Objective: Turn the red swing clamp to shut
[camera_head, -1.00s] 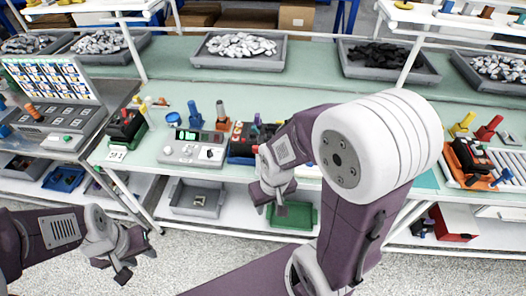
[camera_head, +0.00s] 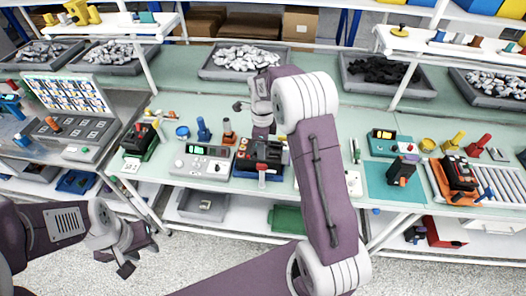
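A breaker fixture (camera_head: 262,152) with black and red parts sits on the bench near the middle, beside the grey test unit. A small red part shows on it, but I cannot make out for sure which piece is the red swing clamp or how it is turned. My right gripper (camera_head: 262,128) is behind and above this fixture, at the end of my bent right arm. Its fingertips are small and partly hidden, so contact and opening are unclear. My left gripper (camera_head: 137,258) is low at the left, in front of the bench over the floor, with its fingers apart and nothing between them.
The grey test unit (camera_head: 203,164) stands left of the fixture. Blue (camera_head: 203,130) and orange-brown (camera_head: 228,132) upright pieces stand behind it. Another black-and-red device (camera_head: 458,172) sits at the right by rollers (camera_head: 492,182). A teal mat (camera_head: 386,190) lies between.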

